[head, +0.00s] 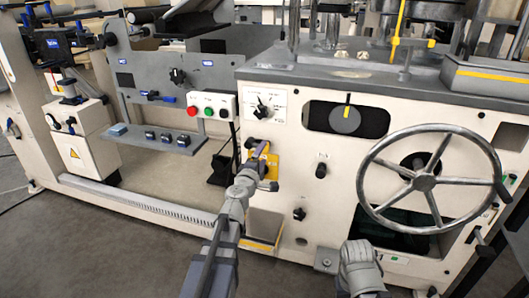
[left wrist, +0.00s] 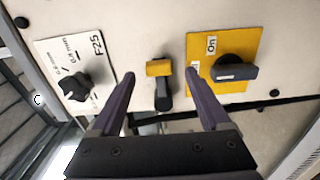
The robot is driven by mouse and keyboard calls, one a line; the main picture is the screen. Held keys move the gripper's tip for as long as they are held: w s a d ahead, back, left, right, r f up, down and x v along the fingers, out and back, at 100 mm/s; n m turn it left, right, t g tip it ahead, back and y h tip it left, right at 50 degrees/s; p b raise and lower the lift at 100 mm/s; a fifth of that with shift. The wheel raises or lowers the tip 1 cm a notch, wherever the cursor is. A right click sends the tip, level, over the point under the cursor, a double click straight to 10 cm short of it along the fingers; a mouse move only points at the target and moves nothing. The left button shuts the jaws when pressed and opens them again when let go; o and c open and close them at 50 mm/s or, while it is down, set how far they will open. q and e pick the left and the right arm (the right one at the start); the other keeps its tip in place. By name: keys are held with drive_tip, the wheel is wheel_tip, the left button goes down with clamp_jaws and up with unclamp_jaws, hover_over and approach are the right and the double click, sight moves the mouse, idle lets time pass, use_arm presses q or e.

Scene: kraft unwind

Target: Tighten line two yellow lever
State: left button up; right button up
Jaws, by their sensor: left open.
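In the left wrist view, the yellow lever (left wrist: 159,68) has a yellow block at its top and a black handle below. It sits on the pale machine panel between my left gripper's fingertips (left wrist: 160,76). The fingers are open, one on each side, with gaps to the lever. In the head view, my left gripper (head: 259,152) is at the panel and mostly hides the lever. My right arm (head: 360,268) shows at the lower right of the head view; I see no fingers on it.
A black star knob (left wrist: 75,87) on a white plate and a black switch (left wrist: 235,72) on a yellow plate flank the lever. In the head view, a large handwheel (head: 424,181) juts out at the right. Red and green buttons (head: 207,111) are upper left of the gripper.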

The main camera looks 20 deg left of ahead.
use_arm(q)
drive_tip(key=s, duration=0.4)
drive_tip(key=shift+d, duration=0.1)
drive_tip(key=s+d+f+m+g+h+p, duration=0.1)
drive_tip(key=s+d+f+m+g+h, duration=0.3)
drive_tip(key=d, duration=0.5)
drive_tip(key=s+d+f+m+g+h, duration=0.1)
drive_tip(key=d+f+m+g+h, duration=0.15)
drive_tip(key=d+m, duration=0.45)
drive_tip(key=s+d+f+m+g+h+p, duration=0.1)
drive_tip(key=s+d+f+m+g+h, duration=0.2)
drive_tip(key=d, duration=0.7)
drive_tip(key=s+d+f+m+g+y, duration=0.2)
drive_tip(key=s+f+m+g+y, duration=0.35)
drive_tip(key=s+f, duration=0.35)
drive_tip(key=s+a+m+g+y+p, duration=0.1)
drive_tip(key=s+a+m+g+y, duration=0.3)
drive_tip(key=s, duration=0.5)
wheel_tip(320, 180, up, 38)
drive_tip(key=n+p, duration=0.1)
drive_tip(key=p, duration=3.7)
drive_tip(key=shift+w+a+t, duration=0.15)
drive_tip(key=shift+a+t, duration=0.1)
drive_tip(key=shift+t, duration=0.15)
